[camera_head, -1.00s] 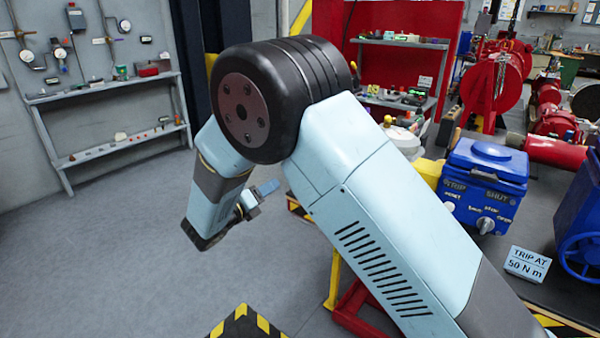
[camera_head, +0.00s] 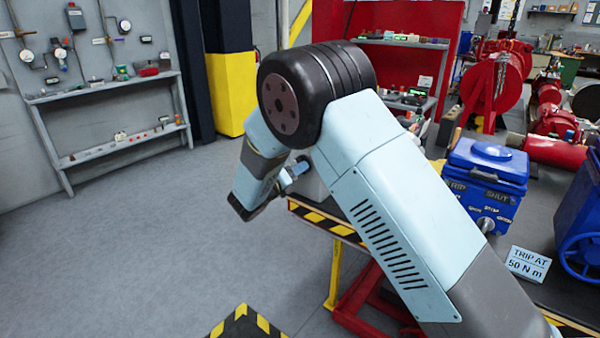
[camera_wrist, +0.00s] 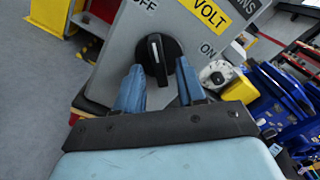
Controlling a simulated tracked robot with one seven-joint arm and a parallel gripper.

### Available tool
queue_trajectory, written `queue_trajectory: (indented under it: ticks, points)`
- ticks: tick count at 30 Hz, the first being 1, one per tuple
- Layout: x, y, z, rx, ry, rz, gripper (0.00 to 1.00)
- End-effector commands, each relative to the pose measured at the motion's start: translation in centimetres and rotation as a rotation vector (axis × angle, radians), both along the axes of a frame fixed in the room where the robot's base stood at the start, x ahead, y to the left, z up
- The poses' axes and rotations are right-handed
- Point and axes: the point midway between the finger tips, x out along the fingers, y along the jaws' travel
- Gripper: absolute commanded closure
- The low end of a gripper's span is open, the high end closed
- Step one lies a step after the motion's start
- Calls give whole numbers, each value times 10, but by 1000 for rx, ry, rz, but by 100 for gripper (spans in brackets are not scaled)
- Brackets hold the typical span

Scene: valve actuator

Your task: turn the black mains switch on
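The black mains switch (camera_wrist: 157,60) is a round knob with a raised bar, on the sloped face of a grey box (camera_wrist: 112,50) in the wrist view. The white mark on its bar points up, towards the OFF label (camera_wrist: 146,5); the ON label (camera_wrist: 208,50) is at right. My gripper (camera_wrist: 160,66) is open, with its two blue fingers apart on the left and right of the knob in the picture. Whether they touch it I cannot tell. In the head view the box (camera_head: 314,184) is mostly hidden behind my arm, and the switch is not visible.
A yellow VOLT label (camera_wrist: 208,12) is on the box face. A blue actuator (camera_head: 485,180) with knobs and a TRIP AT 50 N m sign (camera_head: 527,264) stand right. The bench has a striped edge (camera_head: 325,222). The floor at left (camera_head: 130,250) is clear.

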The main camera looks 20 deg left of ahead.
Motion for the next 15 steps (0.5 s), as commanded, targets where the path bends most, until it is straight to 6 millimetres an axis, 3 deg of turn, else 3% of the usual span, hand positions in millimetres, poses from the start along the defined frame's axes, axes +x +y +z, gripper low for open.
queue_trajectory:
  ticks: [9,15]
  points:
    - [2,-1,0,0,0,0,62]
    - [2,-1,0,0,0,0,81]
